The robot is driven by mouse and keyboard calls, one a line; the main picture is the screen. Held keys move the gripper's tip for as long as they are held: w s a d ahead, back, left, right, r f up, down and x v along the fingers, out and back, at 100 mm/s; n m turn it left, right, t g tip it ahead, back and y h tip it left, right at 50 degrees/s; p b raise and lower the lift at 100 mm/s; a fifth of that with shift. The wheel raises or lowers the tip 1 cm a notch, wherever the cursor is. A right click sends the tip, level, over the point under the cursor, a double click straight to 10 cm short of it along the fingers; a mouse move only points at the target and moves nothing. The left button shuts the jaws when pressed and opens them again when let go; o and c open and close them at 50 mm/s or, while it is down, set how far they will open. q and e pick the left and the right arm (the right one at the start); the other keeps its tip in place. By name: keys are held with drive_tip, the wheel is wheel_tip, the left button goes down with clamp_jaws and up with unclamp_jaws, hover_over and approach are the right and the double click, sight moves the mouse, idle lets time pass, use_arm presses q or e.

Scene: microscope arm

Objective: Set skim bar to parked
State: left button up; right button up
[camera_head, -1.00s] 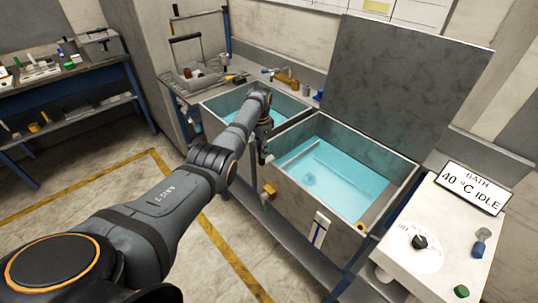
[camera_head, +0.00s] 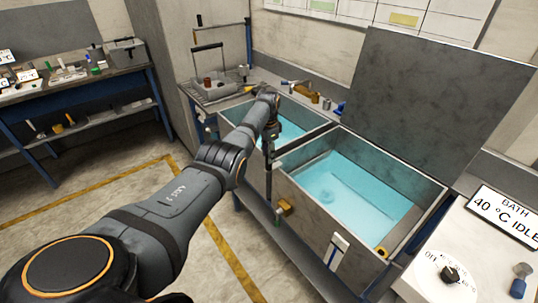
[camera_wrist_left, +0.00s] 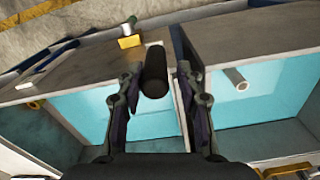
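A dark cylindrical handle (camera_wrist_left: 155,72) stands between the fingers of my left gripper (camera_wrist_left: 159,76) in the left wrist view. It looks like the skim bar's grip. Gaps show on both sides of it, so the gripper is open around it and does not visibly touch it. In the head view my left gripper (camera_head: 270,135) points down at the near-left corner of the right bath (camera_head: 355,205), by the wall between the two baths. The bar itself cannot be made out clearly; my gripper and arm cover that area. My right gripper is out of view.
The left bath (camera_head: 303,117) lies beyond my arm. A raised lid (camera_head: 420,105) stands behind the right bath. A brass fitting (camera_head: 285,207) sticks out from the bath front. The control panel (camera_head: 455,245) with its sign (camera_head: 507,217) is at right.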

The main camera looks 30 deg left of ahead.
use_arm(q)
drive_tip(key=shift+o, duration=0.5)
drive_tip(key=shift+r, duration=0.3)
wheel_tip(320, 180, up, 11)
drive_tip(key=shift+r, duration=0.15)
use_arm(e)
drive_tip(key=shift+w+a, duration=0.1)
